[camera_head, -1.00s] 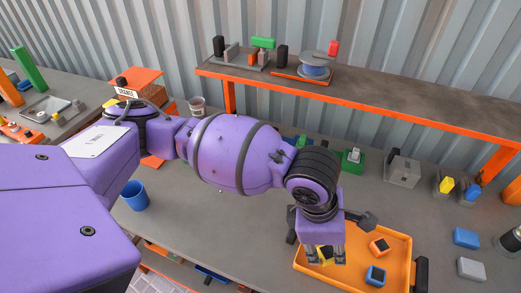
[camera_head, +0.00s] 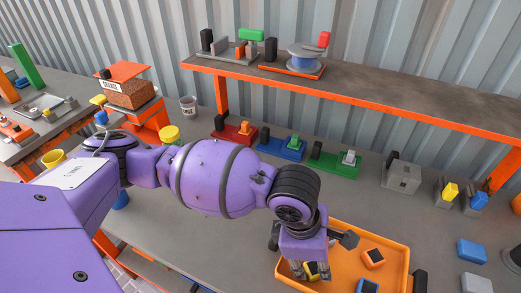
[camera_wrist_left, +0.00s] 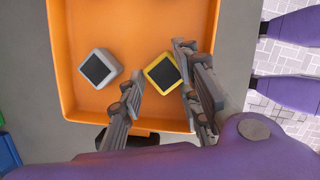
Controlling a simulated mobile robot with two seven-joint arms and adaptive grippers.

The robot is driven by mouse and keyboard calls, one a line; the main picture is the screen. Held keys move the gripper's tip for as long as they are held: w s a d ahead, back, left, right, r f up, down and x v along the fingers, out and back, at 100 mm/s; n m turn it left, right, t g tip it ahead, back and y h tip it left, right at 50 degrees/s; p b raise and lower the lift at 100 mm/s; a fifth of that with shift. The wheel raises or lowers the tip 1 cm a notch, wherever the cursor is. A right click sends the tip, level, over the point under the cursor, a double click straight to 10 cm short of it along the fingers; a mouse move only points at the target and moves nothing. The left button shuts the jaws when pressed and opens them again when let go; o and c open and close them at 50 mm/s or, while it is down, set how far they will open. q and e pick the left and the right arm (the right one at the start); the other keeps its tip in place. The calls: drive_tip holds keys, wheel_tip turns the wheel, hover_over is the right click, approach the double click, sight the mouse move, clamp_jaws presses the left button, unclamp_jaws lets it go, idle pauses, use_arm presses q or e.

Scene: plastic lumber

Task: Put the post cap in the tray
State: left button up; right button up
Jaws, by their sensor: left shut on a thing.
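The orange tray (camera_head: 398,268) lies on the bench at the lower right of the head view. My left gripper (camera_head: 311,270) points down at its left part and is shut on a yellow post cap with a dark square face (camera_head: 312,272). In the left wrist view the yellow cap (camera_wrist_left: 162,71) sits between the fingertips, over the tray; its height above the floor is unclear. A grey cap (camera_wrist_left: 95,68) lies in the tray, apart from the fingers. An orange cap (camera_head: 373,259) and a blue cap (camera_head: 368,286) also lie in the tray. My right gripper is out of view.
Red (camera_head: 234,132), blue (camera_head: 281,148) and green (camera_head: 335,164) fixtures stand behind my arm. A grey block (camera_head: 401,177) stands farther right. Blue (camera_head: 471,250) and grey (camera_head: 475,283) blocks lie right of the tray. An orange-edged shelf (camera_head: 360,98) spans the back.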

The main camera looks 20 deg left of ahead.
use_arm(q)
drive_tip(key=shift+w+a, duration=0.15)
drive_tip(key=shift+w, duration=0.25)
drive_tip(key=o, duration=1)
drive_tip(key=shift+o, duration=0.5)
drive_tip(key=shift+s, duration=0.1)
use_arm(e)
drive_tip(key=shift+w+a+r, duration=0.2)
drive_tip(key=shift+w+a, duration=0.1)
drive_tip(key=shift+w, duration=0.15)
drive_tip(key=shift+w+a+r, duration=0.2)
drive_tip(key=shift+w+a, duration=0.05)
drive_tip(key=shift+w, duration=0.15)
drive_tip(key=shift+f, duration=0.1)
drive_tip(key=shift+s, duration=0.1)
use_arm(q)
drive_tip(key=shift+r, duration=0.35)
drive_tip(key=v, duration=1.1)
drive_tip(key=shift+a+r+p, duration=0.15)
drive_tip(key=shift+r+p, duration=0.05)
drive_tip(key=shift+p, duration=0.25)
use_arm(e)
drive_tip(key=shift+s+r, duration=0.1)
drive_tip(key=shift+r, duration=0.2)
